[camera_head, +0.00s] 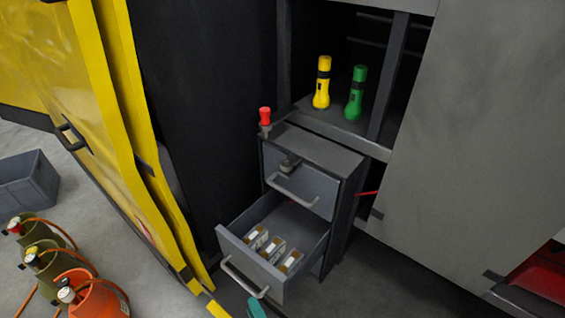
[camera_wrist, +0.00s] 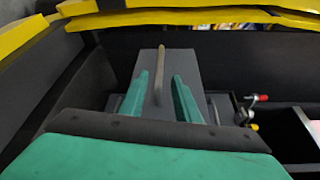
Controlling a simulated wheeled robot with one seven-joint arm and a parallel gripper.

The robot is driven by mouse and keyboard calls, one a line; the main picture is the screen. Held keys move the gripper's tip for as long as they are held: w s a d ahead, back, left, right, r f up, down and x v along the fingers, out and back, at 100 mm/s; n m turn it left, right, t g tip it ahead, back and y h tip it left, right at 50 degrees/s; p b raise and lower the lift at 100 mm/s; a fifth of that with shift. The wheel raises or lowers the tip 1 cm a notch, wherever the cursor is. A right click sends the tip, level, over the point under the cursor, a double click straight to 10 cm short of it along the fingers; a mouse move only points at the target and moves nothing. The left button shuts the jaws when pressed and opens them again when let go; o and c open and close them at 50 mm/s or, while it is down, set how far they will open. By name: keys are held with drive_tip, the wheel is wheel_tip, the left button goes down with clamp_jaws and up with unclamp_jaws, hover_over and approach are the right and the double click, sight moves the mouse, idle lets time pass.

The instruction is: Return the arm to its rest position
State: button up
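My gripper (camera_wrist: 161,77) is open in the wrist view, its two teal fingers apart. A tan-grey bar handle (camera_wrist: 160,65) of a grey drawer front shows between the fingers, apart from both. In the head view only a teal part of my gripper (camera_head: 257,307) shows at the bottom edge, close to the handle (camera_head: 243,278) of the pulled-out lower drawer (camera_head: 248,252). The rest of my arm is out of the head view.
The lower drawer holds several small boxes (camera_head: 271,248). The upper drawer (camera_head: 300,185) is shut. A yellow flashlight (camera_head: 322,85) and a green flashlight (camera_head: 355,95) stand on a shelf. Yellow panels (camera_head: 120,110), extinguishers (camera_head: 75,290) and a grey crate (camera_head: 28,182) are at left.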

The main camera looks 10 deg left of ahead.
drive_tip(key=shift+f, duration=0.1)
drive_tip(key=s+d+f+n+h, duration=0.3)
drive_tip(key=s+d+f+h, duration=0.3)
drive_tip(key=s+d+h, duration=0.25)
drive_tip(key=s+d+r+n+t+h, duration=0.1)
drive_tip(key=s+d+r+n+h, duration=0.1)
drive_tip(key=s+r+n, duration=0.6)
drive_tip(key=shift+s+d+r+n+t, duration=0.35)
drive_tip(key=shift+d+r+n+t, duration=0.05)
drive_tip(key=shift+d+n, duration=0.35)
drive_tip(key=shift+o, duration=0.2)
